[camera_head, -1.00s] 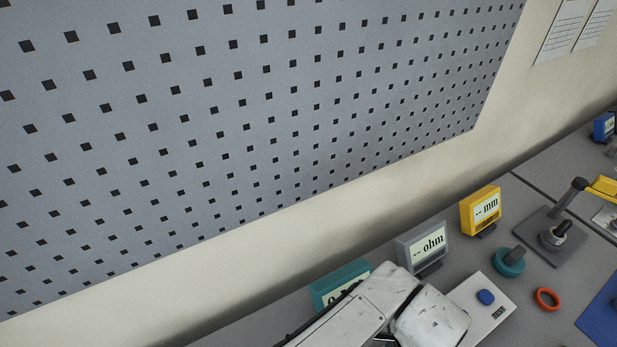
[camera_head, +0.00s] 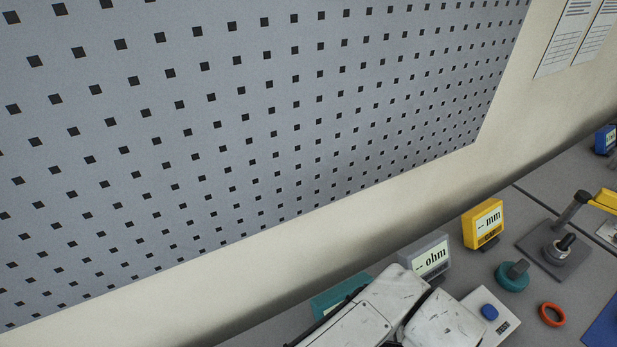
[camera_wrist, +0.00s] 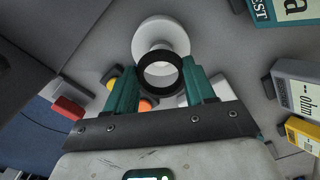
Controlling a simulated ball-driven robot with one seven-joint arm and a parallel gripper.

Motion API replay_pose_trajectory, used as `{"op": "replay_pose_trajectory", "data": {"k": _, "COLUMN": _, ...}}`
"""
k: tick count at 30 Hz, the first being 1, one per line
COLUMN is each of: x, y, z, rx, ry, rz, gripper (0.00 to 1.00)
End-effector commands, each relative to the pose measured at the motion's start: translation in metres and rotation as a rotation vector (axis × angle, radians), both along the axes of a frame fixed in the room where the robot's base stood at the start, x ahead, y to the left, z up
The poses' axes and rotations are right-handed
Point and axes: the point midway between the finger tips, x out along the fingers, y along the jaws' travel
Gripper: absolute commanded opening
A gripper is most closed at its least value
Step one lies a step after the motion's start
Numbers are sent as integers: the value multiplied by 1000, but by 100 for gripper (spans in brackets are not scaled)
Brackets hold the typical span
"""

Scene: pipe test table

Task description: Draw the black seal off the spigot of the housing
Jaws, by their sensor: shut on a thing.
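The black seal (camera_wrist: 160,55) is a dark ring between the two teal fingertips in the wrist view. My gripper (camera_wrist: 162,78) is shut on it, one finger at each side. The white round housing (camera_wrist: 160,28) lies just beyond the ring, and the ring overlaps its lower part in the picture. Pale surface shows through the ring's hole. I cannot tell whether the spigot is still inside the ring. In the head view my white arm hides the gripper, the seal and the housing.
The head view shows a grey ohm display (camera_head: 430,257), a yellow mm display (camera_head: 483,224), a teal knobbed disc (camera_head: 512,277), an orange ring (camera_head: 552,314) and a dark stand (camera_head: 557,250). A red block (camera_wrist: 68,108) shows left in the wrist view. A pegboard (camera_head: 240,120) stands behind.

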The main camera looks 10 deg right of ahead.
Motion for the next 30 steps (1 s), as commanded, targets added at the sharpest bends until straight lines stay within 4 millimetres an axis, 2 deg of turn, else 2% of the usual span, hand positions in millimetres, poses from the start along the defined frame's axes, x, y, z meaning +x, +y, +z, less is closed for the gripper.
{"op": "replay_pose_trajectory", "data": {"k": 30, "x": 0, "y": 0, "z": 52, "rx": 0, "ry": -1, "rz": 0, "gripper": 26}}
